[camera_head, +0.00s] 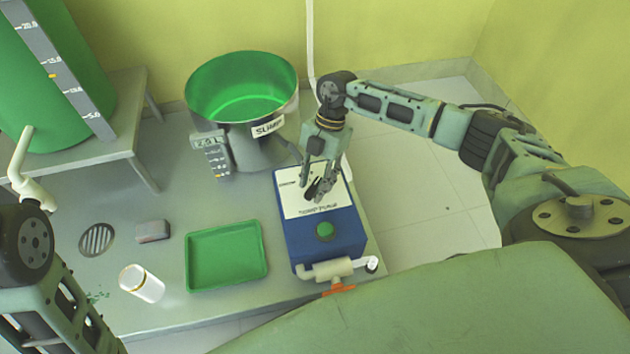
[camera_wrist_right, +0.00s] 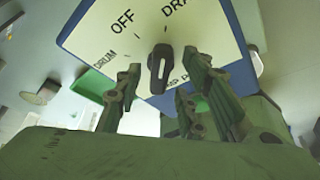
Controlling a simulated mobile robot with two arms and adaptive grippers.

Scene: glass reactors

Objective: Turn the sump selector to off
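The sump selector is a black knob (camera_wrist_right: 159,68) on the white label panel of the blue pump box (camera_head: 325,239). In the right wrist view, the panel reads OFF, DRUM and a cut-off word starting DRA. The knob's long axis runs nearly upright in that view, between OFF and DRA; I cannot tell which end points. My right gripper (camera_head: 318,190) is over the panel. In the wrist view its open fingers (camera_wrist_right: 165,90) stand either side of the knob, with gaps visible. In the head view the fingers partly hide the knob. My left gripper is out of view.
A steel sump pot (camera_head: 280,148) with green inside stands behind the box. A green tray (camera_head: 226,256), white cup (camera_head: 142,283), grey block (camera_head: 153,231) and drain grate (camera_head: 97,239) are left of it. A white pipe (camera_head: 327,269) runs along the box's front.

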